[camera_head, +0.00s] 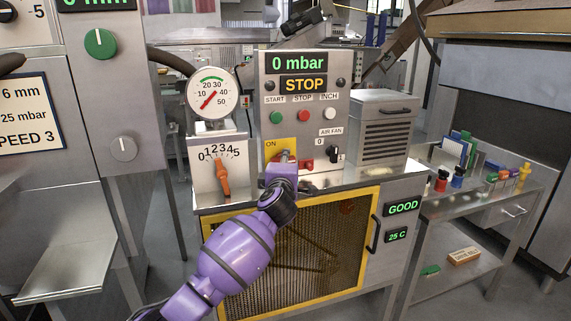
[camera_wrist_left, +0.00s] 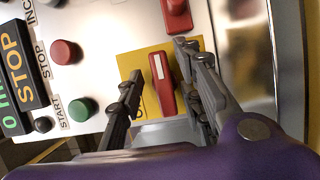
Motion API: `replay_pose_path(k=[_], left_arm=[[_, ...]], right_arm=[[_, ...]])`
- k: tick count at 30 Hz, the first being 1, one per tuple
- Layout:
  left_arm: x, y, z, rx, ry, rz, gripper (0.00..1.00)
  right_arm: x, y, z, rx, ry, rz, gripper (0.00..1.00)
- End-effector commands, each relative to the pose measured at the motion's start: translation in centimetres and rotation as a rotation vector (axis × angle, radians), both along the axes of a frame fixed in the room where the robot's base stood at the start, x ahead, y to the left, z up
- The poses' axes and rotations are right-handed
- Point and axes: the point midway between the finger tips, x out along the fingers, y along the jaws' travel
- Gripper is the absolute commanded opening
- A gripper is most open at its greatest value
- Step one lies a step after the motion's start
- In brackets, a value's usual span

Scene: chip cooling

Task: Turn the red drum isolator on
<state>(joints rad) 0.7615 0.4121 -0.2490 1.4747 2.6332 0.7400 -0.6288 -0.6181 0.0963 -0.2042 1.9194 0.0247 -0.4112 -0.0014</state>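The red drum isolator (camera_wrist_left: 162,85) is a red handle with a white stripe on a yellow plate (camera_wrist_left: 128,66). It lies roughly crosswise on the panel, beside the partly covered ON label. My left gripper (camera_wrist_left: 160,62) is open, with one finger on each side of the handle; I cannot tell whether either finger touches it. In the head view my left gripper (camera_head: 284,162) is at the yellow plate (camera_head: 274,147) and hides most of the handle. My right gripper is not in view.
The green START button (camera_head: 277,117), red STOP button (camera_head: 303,115) and white INCH button (camera_head: 329,113) sit above the isolator. A red part (camera_head: 306,165) and the air fan knob (camera_head: 334,153) are close on its right. An orange lever (camera_head: 223,180) stands on the left. The display reads STOP (camera_head: 304,84).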

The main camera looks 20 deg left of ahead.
Motion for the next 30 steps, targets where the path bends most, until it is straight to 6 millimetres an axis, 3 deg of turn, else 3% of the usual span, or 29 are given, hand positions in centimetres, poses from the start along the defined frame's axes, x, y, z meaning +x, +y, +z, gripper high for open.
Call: replay_pose_path(k=[11,24,30], left_arm=[[-0.8,-0.1,-0.3,-0.001,0.003,0.000,0.34],[-9.1,-1.8,-0.2,-0.002,0.002,-0.001,0.34],[-11.3,-2.3,-0.1,0.000,0.002,0.000,0.34]], right_arm=[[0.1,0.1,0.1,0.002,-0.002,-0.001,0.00],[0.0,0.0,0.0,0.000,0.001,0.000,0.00],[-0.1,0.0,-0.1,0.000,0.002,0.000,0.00]])
